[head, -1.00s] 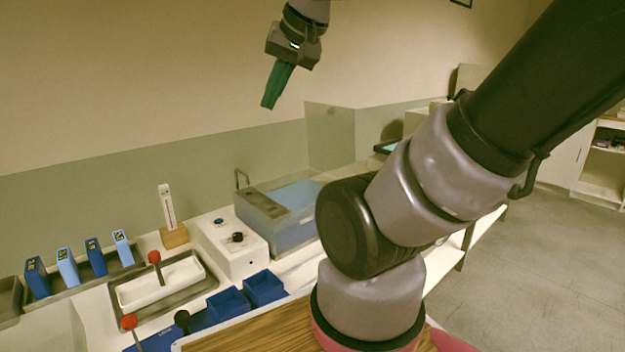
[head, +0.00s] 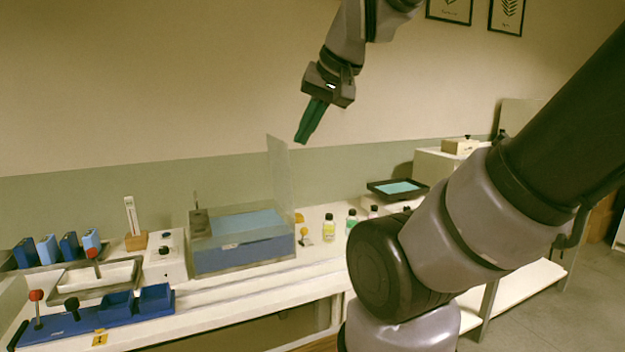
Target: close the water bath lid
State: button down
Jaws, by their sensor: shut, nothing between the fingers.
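The water bath (head: 243,256) is a clear-walled tank with blue water, standing on the white bench. Its see-through lid (head: 279,180) stands upright along the tank's right side, so the bath is open at the top. My gripper (head: 302,140) has green fingers that are shut and empty. In the picture it hangs above and slightly right of the lid's top edge, apart from it as far as I can tell. How far it is from the lid in depth is hard to judge.
A white control box (head: 163,262) is left of the bath. Small bottles, such as a yellow one (head: 328,228), stand to its right, with a dark tray (head: 397,189) behind. A blue rack (head: 98,318) is at the front left. The air above the bath is clear.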

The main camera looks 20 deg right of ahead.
aim_at(279, 150)
jog(key=k+l+u, duration=0.1)
jog(key=l, duration=0.35)
jog(key=k+l+u, duration=0.1)
jog(key=k+l, duration=0.2)
jog(key=l, duration=0.15)
jog(key=k+l, duration=0.2)
jog(key=l, duration=0.25)
jog(key=k+l+u, duration=0.15)
jog(key=l, duration=0.25)
jog(key=k+l+u, duration=0.1)
jog(key=k+l, duration=0.25)
jog(key=i+l+u, duration=0.2)
jog(key=i+l, duration=0.2)
jog(key=l, duration=0.2)
jog(key=i+l+u, duration=0.1)
jog(key=l, duration=0.25)
jog(key=i+l+u, duration=0.1)
jog(key=i+l, duration=0.15)
jog(key=i+l+u, duration=0.1)
jog(key=l, duration=0.35)
jog(key=i, duration=0.05)
